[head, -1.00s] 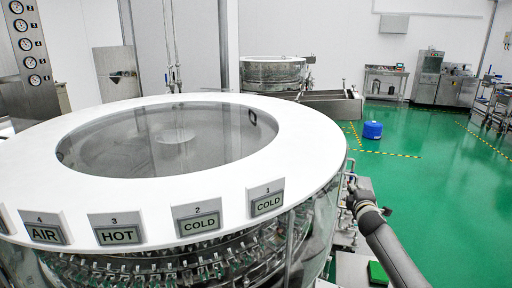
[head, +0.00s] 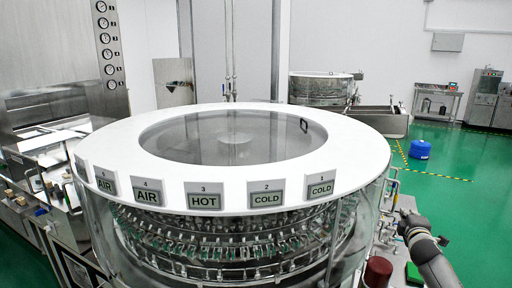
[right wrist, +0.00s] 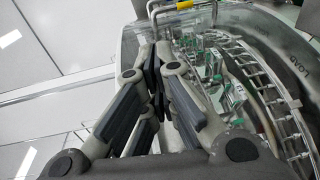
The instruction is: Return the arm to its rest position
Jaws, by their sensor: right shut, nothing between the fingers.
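My right arm comes in at the lower right of the head view, beside the rotary washer (head: 220,192). Its gripper (head: 404,218) is small there, near the washer's right side. In the right wrist view the gripper (right wrist: 155,68) has its fingers together, with nothing held between them. The washer's clear wall and its inner rack of clips and rails (right wrist: 225,75) show beyond and to the right of the fingers. My left gripper is not in view.
A dark red round-topped object (head: 378,271) stands at the washer's lower right, close to my right arm. A blue drum (head: 420,149) is on the green floor behind. A steel bench (head: 45,150) is at the left. Open floor lies to the right.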

